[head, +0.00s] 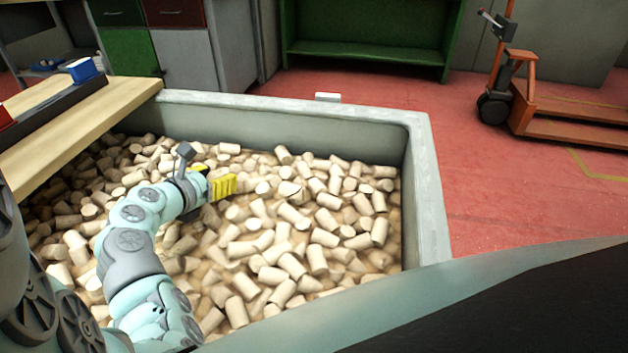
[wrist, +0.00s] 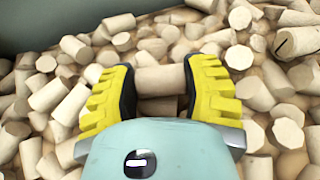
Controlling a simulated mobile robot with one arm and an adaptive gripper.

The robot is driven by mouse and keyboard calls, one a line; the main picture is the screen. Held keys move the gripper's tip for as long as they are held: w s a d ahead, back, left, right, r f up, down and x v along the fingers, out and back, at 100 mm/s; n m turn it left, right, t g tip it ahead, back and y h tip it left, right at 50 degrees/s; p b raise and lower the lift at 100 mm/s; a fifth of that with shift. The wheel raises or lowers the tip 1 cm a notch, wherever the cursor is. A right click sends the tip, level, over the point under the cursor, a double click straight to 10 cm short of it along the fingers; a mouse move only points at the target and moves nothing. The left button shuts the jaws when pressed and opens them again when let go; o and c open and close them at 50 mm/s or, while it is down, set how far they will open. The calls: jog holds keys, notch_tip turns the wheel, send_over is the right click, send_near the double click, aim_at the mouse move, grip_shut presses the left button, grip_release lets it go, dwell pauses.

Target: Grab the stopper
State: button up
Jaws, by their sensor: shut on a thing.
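My gripper (head: 222,187) reaches down into a large grey bin full of cork stoppers. In the wrist view my gripper (wrist: 160,88) has its two yellow ribbed fingers on either side of a pale stopper (wrist: 160,80), with dark pads against its ends. The stopper lies across the gap between the fingers. Another stopper (wrist: 158,106) shows just below it, partly hidden by the gripper body. In the head view the held stopper cannot be made out from those around it.
The grey bin (head: 432,190) has high walls around the heap of stoppers (head: 325,239). A wooden bench (head: 75,122) overhangs its left side. A green shelf (head: 365,52) and an orange pallet truck (head: 570,115) stand on the red floor beyond.

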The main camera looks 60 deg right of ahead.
aim_at(220, 176)
jog(key=shift+r, duration=0.1)
jog(key=shift+r+p, duration=0.4)
jog(key=shift+r, duration=0.2)
jog(key=r+p, duration=0.1)
jog(key=d+r, duration=0.1)
jog(key=shift+s+r+p, duration=0.15)
jog(key=shift+r+p, duration=0.15)
jog(key=shift+p, duration=0.1)
jog(key=s+d+p, duration=0.1)
jog(key=d, duration=0.3)
jog(key=s+d+p, duration=0.1)
jog(key=d, duration=0.3)
jog(key=s+d+r+p, duration=0.1)
jog(key=d, duration=0.3)
jog(key=shift+s+d, duration=0.1)
jog(key=shift+s, duration=0.2)
jog(key=shift+s+d, duration=0.2)
jog(key=shift+d, duration=0.85)
